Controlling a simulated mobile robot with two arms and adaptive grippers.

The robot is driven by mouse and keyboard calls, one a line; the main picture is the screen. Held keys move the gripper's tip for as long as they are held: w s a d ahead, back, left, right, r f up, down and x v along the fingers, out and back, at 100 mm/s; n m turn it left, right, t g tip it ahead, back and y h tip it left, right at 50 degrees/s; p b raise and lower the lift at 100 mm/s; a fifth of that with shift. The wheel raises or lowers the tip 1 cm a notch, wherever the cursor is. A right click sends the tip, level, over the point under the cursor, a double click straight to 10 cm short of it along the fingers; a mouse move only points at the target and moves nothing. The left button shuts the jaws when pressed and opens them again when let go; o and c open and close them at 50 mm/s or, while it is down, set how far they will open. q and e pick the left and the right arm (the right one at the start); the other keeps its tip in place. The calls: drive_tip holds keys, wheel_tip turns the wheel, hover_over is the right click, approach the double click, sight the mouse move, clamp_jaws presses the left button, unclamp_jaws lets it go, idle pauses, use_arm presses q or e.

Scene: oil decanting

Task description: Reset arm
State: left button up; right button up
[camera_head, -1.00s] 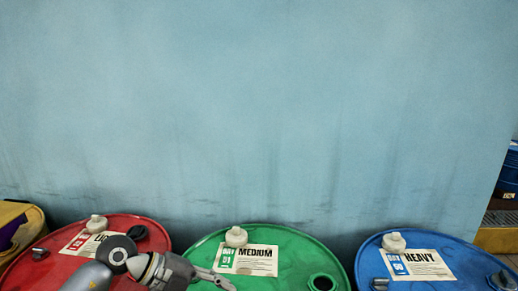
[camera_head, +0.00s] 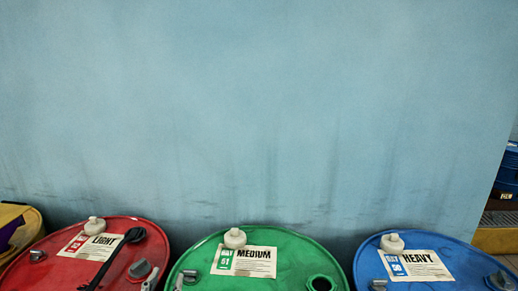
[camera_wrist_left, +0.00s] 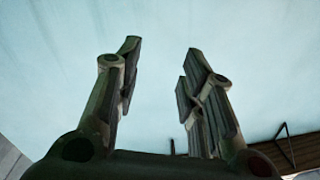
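My left gripper (camera_wrist_left: 162,62) is open and empty in the left wrist view, its two dark fingers apart against a pale blue surface. In the head view only its grey fingertips (camera_head: 164,282) show at the bottom edge, between the red drum (camera_head: 60,235) and the green drum (camera_head: 295,243). The rest of that arm is out of the picture. My right gripper is in neither view.
The blue drum (camera_head: 445,247) stands at the right. A long black tool (camera_head: 112,258) lies on the red drum beside a grey cap (camera_head: 140,268). Each drum has a white cap and a label. A pale blue wall (camera_head: 260,110) rises behind. The green drum has an open hole (camera_head: 321,283).

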use_arm(q)
drive_tip(key=s+a+f+n+g+y, duration=0.25)
drive_tip(key=s+f+g, duration=0.45)
drive_tip(key=s+f, duration=0.45)
drive_tip(key=s+d+f+m+g+h, duration=0.1)
drive_tip(key=s+f+g, duration=0.35)
drive_tip(key=s, duration=0.25)
drive_tip(key=s+d+f+g+h, duration=0.25)
drive_tip(key=s+f, duration=0.25)
drive_tip(key=s, duration=0.3)
wheel_tip(320, 180, down, 24)
drive_tip(key=g, duration=0.1)
drive_tip(key=s+a+f+g, duration=0.1)
drive_tip(key=s+a+f, duration=0.1)
drive_tip(key=s+f, duration=0.6)
drive_tip(key=s+a+f+y+b, duration=0.1)
drive_tip(key=s+a+f, duration=0.1)
drive_tip(key=s+f, duration=0.6)
wheel_tip(320, 180, down, 3)
drive_tip(key=shift+s+m+g, duration=0.35)
drive_tip(key=shift+g, duration=0.05)
